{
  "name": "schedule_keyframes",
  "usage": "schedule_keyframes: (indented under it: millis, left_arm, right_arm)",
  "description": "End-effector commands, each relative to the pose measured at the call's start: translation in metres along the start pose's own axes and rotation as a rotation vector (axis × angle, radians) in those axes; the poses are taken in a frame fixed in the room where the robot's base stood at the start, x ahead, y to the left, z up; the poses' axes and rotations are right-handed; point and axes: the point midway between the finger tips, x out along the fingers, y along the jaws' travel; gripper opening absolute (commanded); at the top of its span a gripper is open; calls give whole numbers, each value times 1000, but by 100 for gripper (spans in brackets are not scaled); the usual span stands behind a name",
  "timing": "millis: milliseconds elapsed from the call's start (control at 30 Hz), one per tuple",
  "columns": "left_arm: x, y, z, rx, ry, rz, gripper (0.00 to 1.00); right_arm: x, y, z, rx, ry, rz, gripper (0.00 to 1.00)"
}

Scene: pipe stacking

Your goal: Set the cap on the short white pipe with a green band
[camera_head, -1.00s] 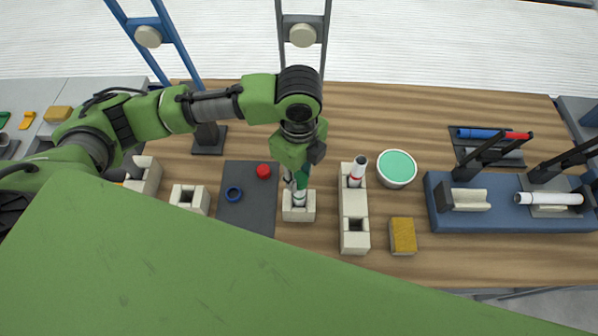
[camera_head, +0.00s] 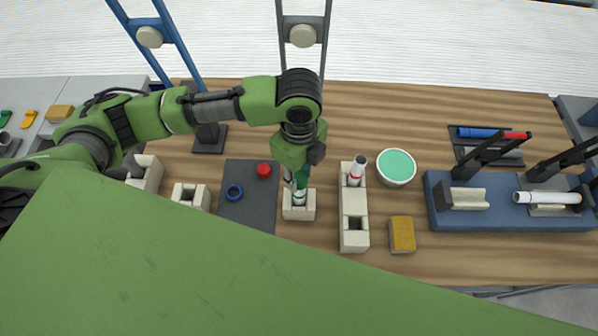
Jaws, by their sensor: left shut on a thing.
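A short white pipe (camera_head: 299,198) stands upright in a beige socket block (camera_head: 299,213) in the middle of the table. My left gripper (camera_head: 299,182) points down directly above it. It is shut on a green piece (camera_head: 303,181), seemingly the green cap, at the pipe's top. The fingers hide most of this piece and the pipe's upper part, so I cannot tell whether the cap sits fully on the pipe or where the band is. My right gripper is not in view.
Right are a beige double block (camera_head: 354,205) with a red-banded pipe (camera_head: 357,168), a green-topped round tub (camera_head: 396,167), a yellow sponge (camera_head: 402,233) and a blue rack (camera_head: 480,219).

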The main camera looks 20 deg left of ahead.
Motion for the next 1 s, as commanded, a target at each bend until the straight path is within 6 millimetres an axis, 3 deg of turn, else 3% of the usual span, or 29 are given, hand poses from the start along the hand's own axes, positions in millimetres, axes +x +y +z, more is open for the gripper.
schedule_keyframes:
  millis: [867,900,933,967,1000]
  left_arm:
    - [3,0,0,0,0,-1,16]
    - [3,0,0,0,0,0,32]
    - [3,0,0,0,0,0,40]
    - [3,0,0,0,0,0,47]
    - [3,0,0,0,0,0,47]
  right_arm:
    - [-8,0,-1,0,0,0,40]
    - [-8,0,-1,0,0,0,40]
    - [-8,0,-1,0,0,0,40]
    - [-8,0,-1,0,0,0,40]
    - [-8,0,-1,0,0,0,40]
